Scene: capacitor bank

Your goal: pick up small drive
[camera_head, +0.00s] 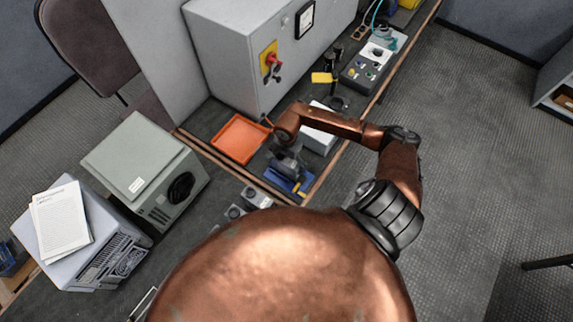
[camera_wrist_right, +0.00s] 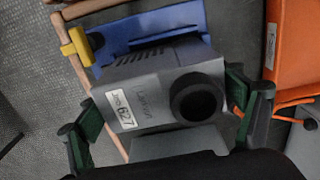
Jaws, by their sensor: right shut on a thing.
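The small drive is a grey box (camera_wrist_right: 150,95) with a white label reading 627 and a round black knob or opening. In the right wrist view it sits between the two green-and-black fingers of my right gripper (camera_wrist_right: 165,108), which is shut on it. In the head view the drive (camera_head: 284,168) is small and dark under my copper right arm, and the right gripper (camera_head: 286,154) is partly hidden by its wrist. A blue item (camera_wrist_right: 150,32) with a yellow part lies behind or under the drive; I cannot tell whether they touch. My left gripper is not in view.
An orange tray (camera_head: 240,138) is left of the gripper in the head view. A large grey cabinet (camera_head: 228,55) with a red switch stands behind it. A white box (camera_head: 318,140) lies close on the right. A grey-green unit (camera_head: 135,160) stands at left.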

